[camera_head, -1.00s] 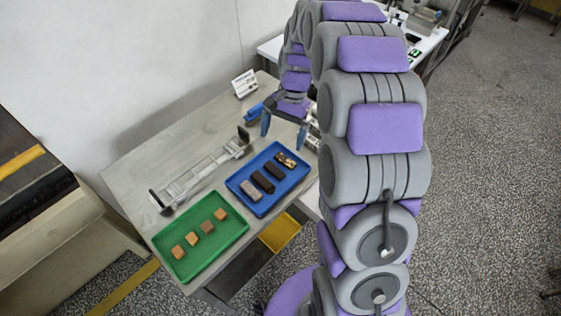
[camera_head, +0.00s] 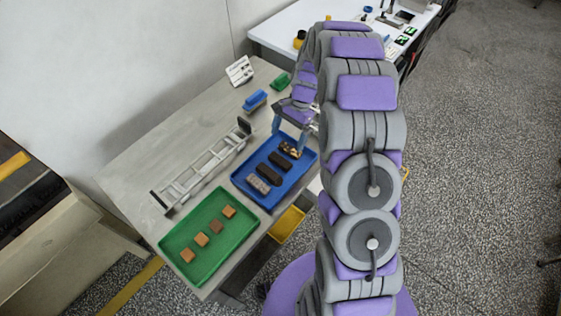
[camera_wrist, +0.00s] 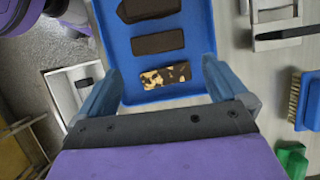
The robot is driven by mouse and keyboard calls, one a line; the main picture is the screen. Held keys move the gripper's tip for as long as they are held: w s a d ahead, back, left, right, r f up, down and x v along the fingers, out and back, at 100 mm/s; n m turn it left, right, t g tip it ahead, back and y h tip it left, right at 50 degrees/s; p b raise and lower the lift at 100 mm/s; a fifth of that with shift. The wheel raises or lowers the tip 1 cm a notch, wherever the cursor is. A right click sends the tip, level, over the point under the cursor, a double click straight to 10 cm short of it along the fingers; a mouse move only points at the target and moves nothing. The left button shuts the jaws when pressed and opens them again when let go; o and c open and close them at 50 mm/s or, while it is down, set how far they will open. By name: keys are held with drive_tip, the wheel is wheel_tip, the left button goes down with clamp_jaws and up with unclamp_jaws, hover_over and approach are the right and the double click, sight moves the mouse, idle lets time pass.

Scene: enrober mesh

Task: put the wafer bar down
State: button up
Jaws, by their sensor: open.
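A blue tray (camera_head: 294,187) on the grey table holds several bars in a row. A cream-and-brown speckled bar (camera_head: 289,150) lies at its far end, two dark bars (camera_head: 280,162) (camera_head: 269,174) lie in the middle, and a paler bar (camera_head: 258,185) lies at the near end. I cannot tell which is the wafer bar. My gripper (camera_head: 290,134) is open above the tray's far end. In the wrist view, my gripper (camera_wrist: 162,78) has its fingers spread on either side of the speckled bar (camera_wrist: 166,76). Nothing is held between them.
A green tray (camera_head: 224,244) with several small square pieces is at the near end. A metal mesh frame (camera_head: 196,181) lies left of the trays. A blue brush (camera_head: 255,99), a green block (camera_head: 281,80) and a white sign (camera_head: 240,70) stand at the back. A yellow bin (camera_head: 287,224) is below the table edge.

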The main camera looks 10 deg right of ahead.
sight(281, 159)
drive_tip(key=x, duration=0.3)
drive_tip(key=shift+a+r, duration=0.15)
drive_tip(key=shift+a, duration=0.05)
drive_tip(key=shift+f, duration=0.25)
drive_tip(key=shift+s+d+f, duration=0.1)
drive_tip(key=shift+d+f, duration=0.15)
drive_tip(key=shift+f, duration=0.05)
drive_tip(key=x, duration=0.2)
drive_tip(key=b+x, duration=0.1)
drive_tip(key=x, duration=0.1)
drive_tip(key=shift+s+a+f+b, duration=0.1)
drive_tip(key=shift+s+a+b, duration=0.05)
drive_tip(key=shift+s+b, duration=0.15)
drive_tip(key=shift+a+f, duration=0.2)
drive_tip(key=shift+a, duration=0.2)
drive_tip(key=shift+d, duration=0.3)
drive_tip(key=c, duration=0.5)
